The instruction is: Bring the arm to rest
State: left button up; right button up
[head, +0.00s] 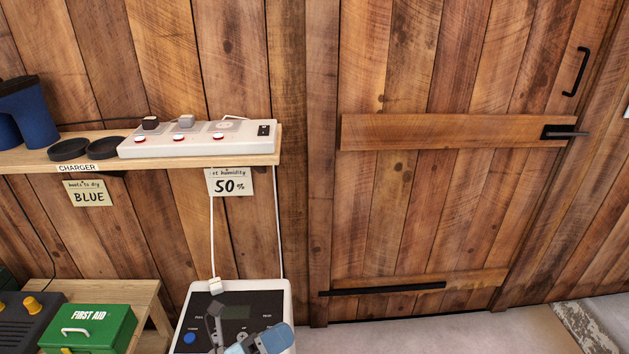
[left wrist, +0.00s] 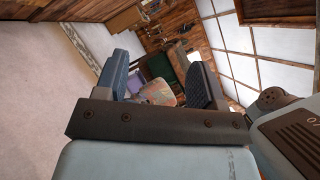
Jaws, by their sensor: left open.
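My left gripper (head: 245,342) shows at the bottom edge of the head view, in front of the white device with a dark panel (head: 281,302). Only its end part is in the picture. In the left wrist view its two fingers (left wrist: 164,80) stand wide apart, with nothing held between them. Beyond them lies the room, seen tilted, with blurred furniture in the distance. My right gripper is in neither view.
A wooden shelf (head: 200,161) holds a white power strip (head: 200,147), black round dishes (head: 103,148) and blue boots (head: 28,112). Below stand a green first aid box (head: 90,327) and a wooden bench (head: 135,291). A plank door (head: 450,200) fills the right; pale floor (head: 450,335) before it looks clear.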

pick_arm(q)
jog(key=s+a+f+n+y, duration=0.4)
jog(key=f+n+y, duration=0.15)
jog(key=n, duration=0.55)
jog(key=s+a+f+n+t+y, duration=0.1)
jog(key=s+a+f+n+y, duration=0.4)
jog(key=n, duration=0.7)
jog(key=s+a+f+n+y, duration=0.35)
jog(key=f+n, duration=0.35)
jog(key=n, duration=0.4)
notch_tip(320, 180, up, 11)
jog(key=s+a+p, duration=0.1)
jog(key=p, duration=1.3)
jog(key=shift+s+r+y, duration=0.15)
jog(key=shift+y, duration=0.25)
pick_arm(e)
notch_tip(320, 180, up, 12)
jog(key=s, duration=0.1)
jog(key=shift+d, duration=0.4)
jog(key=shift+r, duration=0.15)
